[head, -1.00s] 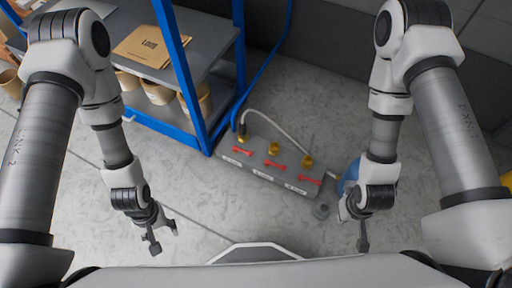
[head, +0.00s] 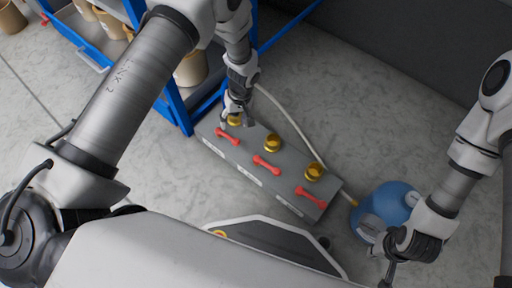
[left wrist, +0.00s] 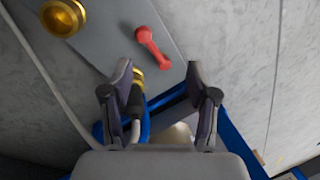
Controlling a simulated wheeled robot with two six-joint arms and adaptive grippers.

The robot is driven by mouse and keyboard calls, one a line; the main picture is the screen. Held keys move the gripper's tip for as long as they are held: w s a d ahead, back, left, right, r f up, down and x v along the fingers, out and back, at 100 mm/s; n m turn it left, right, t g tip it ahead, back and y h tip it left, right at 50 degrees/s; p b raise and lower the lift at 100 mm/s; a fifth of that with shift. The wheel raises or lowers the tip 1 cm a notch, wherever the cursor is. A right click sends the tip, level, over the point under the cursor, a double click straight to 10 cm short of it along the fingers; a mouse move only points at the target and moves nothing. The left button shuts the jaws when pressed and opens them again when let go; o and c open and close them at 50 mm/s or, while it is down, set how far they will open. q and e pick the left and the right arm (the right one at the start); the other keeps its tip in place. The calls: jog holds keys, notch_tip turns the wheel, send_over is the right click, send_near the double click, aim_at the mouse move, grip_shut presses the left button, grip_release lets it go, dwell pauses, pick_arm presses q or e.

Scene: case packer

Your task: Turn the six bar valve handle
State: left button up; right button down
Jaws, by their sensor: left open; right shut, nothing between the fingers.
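A grey valve box (head: 208,129) stands on the floor with three red handles and brass fittings on top. The left red handle (head: 227,136), the middle handle (head: 267,165) and the right handle (head: 311,197) each have a white label on the front face; I cannot read which is six bar. My left gripper (head: 235,118) is open above the box's left end, close to the left handle. In the left wrist view a red handle (left wrist: 153,47) lies beyond the open fingers (left wrist: 157,75), not between them. My right gripper (head: 388,278) is shut and empty, right of the box.
A blue rounded container (head: 397,200) stands on the floor by my right gripper. A blue-framed shelf (head: 176,108) rises close behind the box's left end. A pale hose (head: 290,120) runs behind the box.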

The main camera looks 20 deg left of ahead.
pick_arm(q)
jog(key=b, duration=0.4)
send_over(237, 140)
jog(key=d, duration=0.1)
notch_tip(237, 140, down, 7)
jog(key=f+b, duration=0.1)
jog(key=f, duration=0.1)
jog(key=f+b, duration=0.2)
jog(key=a+f+b, duration=0.1)
jog(key=f, duration=0.2)
jog(key=shift+a+f+b, duration=0.1)
jog(key=shift+b, duration=0.25)
pick_arm(e)
notch_tip(237, 140, down, 12)
jog(key=shift+w, duration=0.15)
pick_arm(q)
grip_shut()
pick_arm(e)
jog(key=shift+d+r, duration=0.1)
